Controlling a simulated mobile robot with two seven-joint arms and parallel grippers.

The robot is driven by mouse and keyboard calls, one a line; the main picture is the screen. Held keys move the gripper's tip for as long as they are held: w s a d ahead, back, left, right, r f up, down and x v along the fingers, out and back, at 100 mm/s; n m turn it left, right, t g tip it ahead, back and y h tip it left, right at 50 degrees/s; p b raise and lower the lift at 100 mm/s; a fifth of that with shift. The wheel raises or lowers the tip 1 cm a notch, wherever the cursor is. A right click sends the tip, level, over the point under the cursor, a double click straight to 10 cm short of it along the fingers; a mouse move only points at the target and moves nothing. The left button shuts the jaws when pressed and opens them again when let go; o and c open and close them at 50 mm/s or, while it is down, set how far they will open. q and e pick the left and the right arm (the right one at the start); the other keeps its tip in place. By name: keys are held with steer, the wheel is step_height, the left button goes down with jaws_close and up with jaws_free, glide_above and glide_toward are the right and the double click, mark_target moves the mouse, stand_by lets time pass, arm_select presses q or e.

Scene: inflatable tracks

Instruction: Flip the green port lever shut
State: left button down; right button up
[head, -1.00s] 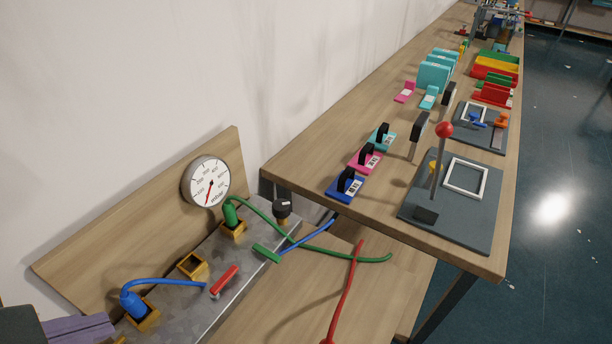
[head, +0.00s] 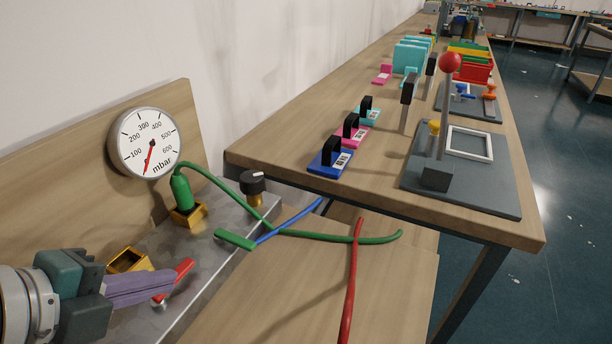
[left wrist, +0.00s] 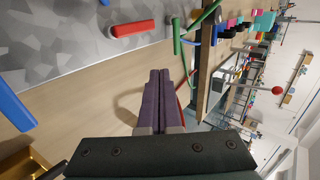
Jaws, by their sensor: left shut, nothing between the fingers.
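The green lever (head: 235,240) lies at the front edge of the grey metal panel (head: 200,240), its handle pointing out toward the bench side. It also shows in the left wrist view (left wrist: 177,38). Behind it a green plug (head: 181,192) with a green hose stands in a gold port. My left gripper (head: 172,284) is shut and empty, to the left of the green lever and apart from it, over the red lever (head: 178,276) and partly hiding it. The purple fingers (left wrist: 160,75) lie together in the left wrist view. My right gripper is not visible.
A pressure gauge (head: 146,143) and a black knob (head: 253,183) stand near the panel. An empty gold port (head: 128,260) is behind my fingers. Blue and red hoses (head: 350,290) cross the lower bench. A higher table (head: 370,170) holds coloured blocks and a red-knobbed lever.

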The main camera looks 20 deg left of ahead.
mark_target(234, 242)
arm_select(q)
steer(key=b+x, duration=0.3)
steer(key=x, duration=0.7)
steer(key=shift+w+f, duration=0.1)
steer(key=shift+f, duration=0.1)
steer(key=shift+w+d+r, duration=0.1)
steer(key=shift+w+r, duration=0.1)
steer(key=shift+w, duration=1.65)
